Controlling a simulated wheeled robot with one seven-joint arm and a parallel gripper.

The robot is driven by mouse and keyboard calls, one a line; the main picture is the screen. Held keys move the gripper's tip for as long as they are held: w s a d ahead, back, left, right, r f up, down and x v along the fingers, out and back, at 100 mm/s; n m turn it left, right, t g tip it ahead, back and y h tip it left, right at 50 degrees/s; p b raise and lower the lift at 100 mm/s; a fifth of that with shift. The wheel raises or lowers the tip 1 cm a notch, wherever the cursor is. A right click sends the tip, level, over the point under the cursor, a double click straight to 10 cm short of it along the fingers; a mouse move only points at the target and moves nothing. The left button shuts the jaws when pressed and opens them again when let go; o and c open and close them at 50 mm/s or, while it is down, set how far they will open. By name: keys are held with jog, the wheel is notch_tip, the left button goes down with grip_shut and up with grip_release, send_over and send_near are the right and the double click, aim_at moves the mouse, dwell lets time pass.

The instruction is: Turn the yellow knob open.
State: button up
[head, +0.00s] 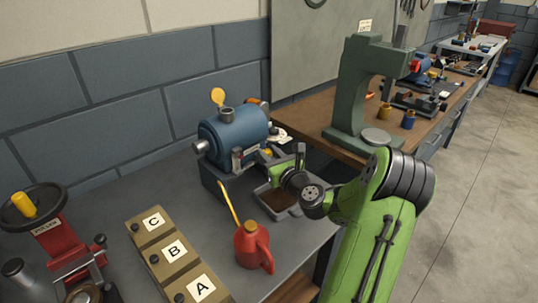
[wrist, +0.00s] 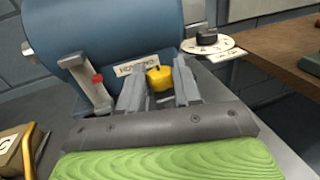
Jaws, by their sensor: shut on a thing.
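The knob is small there and partly hidden by the gripper. The knob's exact turn angle is hard to tell.
A lever with a red tip (wrist: 98,79) is left of the knob; a round plate with a dark knob (wrist: 207,38) is at its right. A red oil can (head: 252,246), lettered boxes (head: 173,250) and a tray (head: 277,207) stand nearby. A green press (head: 355,90) stands at right.

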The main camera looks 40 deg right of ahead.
jog(key=shift+f, duration=0.1)
jog(key=o, duration=1)
jog(key=shift+o, duration=0.2)
jog(key=shift+s, duration=0.1)
jog(key=b+v, duration=0.7)
jog(key=v, duration=0.8)
jog(key=shift+s, duration=0.3)
